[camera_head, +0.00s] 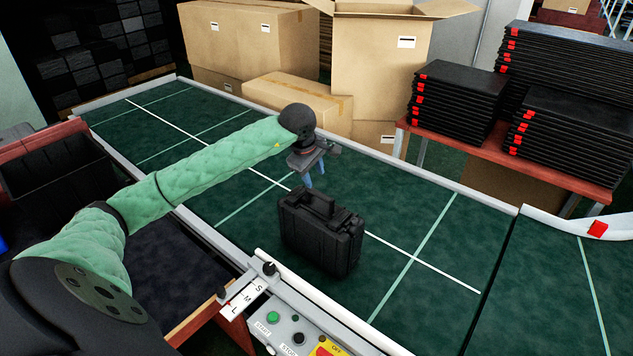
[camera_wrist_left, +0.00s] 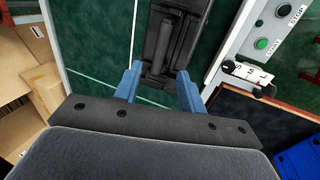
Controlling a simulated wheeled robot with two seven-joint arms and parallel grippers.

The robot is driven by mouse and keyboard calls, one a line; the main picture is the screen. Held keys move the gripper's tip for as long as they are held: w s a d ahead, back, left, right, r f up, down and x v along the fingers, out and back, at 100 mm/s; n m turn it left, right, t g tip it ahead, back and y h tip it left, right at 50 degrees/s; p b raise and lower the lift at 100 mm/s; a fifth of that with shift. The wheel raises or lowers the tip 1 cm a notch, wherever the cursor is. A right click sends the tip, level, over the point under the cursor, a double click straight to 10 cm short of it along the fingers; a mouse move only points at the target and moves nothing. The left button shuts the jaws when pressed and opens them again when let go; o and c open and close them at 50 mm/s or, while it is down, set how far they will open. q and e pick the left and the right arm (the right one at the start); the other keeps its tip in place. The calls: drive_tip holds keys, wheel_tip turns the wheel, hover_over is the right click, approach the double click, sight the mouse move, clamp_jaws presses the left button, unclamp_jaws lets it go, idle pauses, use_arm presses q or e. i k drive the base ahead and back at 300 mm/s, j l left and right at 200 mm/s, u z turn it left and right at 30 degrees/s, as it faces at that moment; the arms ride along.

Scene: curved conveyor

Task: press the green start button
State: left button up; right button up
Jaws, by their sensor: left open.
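The green start button (camera_head: 273,317) is on the control panel (camera_head: 290,331) at the front edge of the conveyor, beside a black stop button (camera_head: 298,338). In the left wrist view the start button (camera_wrist_left: 261,43) is at the upper right. My left gripper (camera_head: 314,180) is open and empty, with blue fingers apart, above the green belt behind the black case. It is well away from the panel. The black case (camera_head: 322,232) stands upright on the belt with its handle up. In the left wrist view the case (camera_wrist_left: 165,40) lies beyond my fingertips. My right gripper is not in view.
A selector knob (camera_head: 269,268) with an S-M-L label sits on the rail left of the buttons. A red and yellow switch (camera_head: 325,349) is at the panel's right. Cardboard boxes (camera_head: 250,45) stand behind the conveyor. Black stacks (camera_head: 455,95) fill a right-hand table.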

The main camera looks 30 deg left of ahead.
sight(273, 316)
drive_tip(key=k+l, duration=0.25)
drive_tip(key=k, duration=0.2)
drive_tip(key=k+l, duration=0.2)
drive_tip(key=k, duration=0.3)
drive_tip(key=k+l, duration=0.25)
drive_tip(key=k, duration=0.2)
